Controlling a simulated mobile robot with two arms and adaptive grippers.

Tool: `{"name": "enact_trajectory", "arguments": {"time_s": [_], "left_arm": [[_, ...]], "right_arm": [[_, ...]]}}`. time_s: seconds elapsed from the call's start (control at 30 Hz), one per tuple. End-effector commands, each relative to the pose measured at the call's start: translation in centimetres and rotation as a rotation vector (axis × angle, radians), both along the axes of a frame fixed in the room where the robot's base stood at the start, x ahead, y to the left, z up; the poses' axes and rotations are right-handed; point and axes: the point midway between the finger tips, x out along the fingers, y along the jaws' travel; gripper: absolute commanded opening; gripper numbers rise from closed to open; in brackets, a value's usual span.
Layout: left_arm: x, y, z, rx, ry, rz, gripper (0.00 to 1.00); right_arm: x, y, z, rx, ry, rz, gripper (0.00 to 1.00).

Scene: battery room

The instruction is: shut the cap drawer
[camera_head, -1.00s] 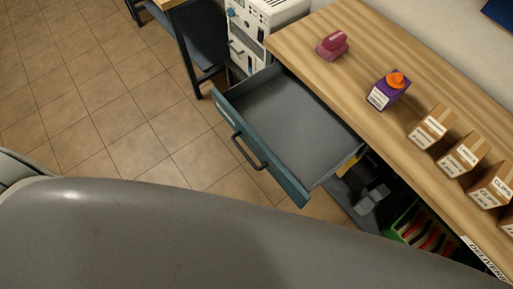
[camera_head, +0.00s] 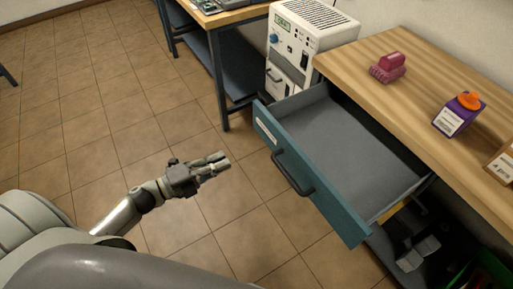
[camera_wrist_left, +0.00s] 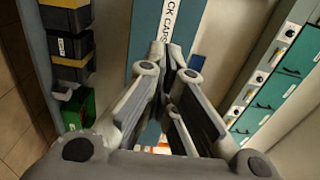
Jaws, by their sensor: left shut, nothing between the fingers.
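The cap drawer (camera_head: 350,150) stands pulled out from under the wooden bench in the head view. Its teal front (camera_head: 333,203) has a black bar handle (camera_head: 292,172) and a small white label, and its grey inside looks empty. My left gripper (camera_head: 226,160) is shut and empty, out to the left of the drawer front with a gap of floor between them. In the left wrist view my shut fingers (camera_wrist_left: 172,55) point toward the teal front (camera_wrist_left: 143,30), whose label (camera_wrist_left: 172,14) partly reads "CK CAPS". My right gripper is not in view.
The bench top (camera_head: 405,95) holds a pink object (camera_head: 388,68), a purple box with an orange top (camera_head: 458,114) and a cardboard box (camera_head: 503,163). A white instrument cabinet (camera_head: 305,40) stands behind the drawer. Tiled floor (camera_head: 130,100) lies clear to the left.

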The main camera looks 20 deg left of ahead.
Motion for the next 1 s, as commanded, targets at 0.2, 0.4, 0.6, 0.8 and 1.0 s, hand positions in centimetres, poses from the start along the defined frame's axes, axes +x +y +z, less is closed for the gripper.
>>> {"name": "enact_trajectory", "arguments": {"time_s": [0.2,0.4,0.6,0.8,1.0], "left_arm": [[2.1,-1.6,0.5,0.001,-0.008,-0.004,0.0],[5.5,-4.2,0.5,-0.001,-0.005,-0.001,0.0],[8.6,-6.6,0.4,-0.002,-0.004,0.0,0.0],[10.4,-8.1,0.2,0.0,-0.002,0.0,0.0],[11.0,-8.6,0.2,-0.001,-0.001,0.0,0.0]], "right_arm": [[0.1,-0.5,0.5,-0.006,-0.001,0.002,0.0],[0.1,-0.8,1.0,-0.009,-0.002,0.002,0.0],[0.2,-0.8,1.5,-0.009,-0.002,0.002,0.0],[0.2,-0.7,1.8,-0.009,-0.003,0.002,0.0],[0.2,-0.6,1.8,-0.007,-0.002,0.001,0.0]]}}
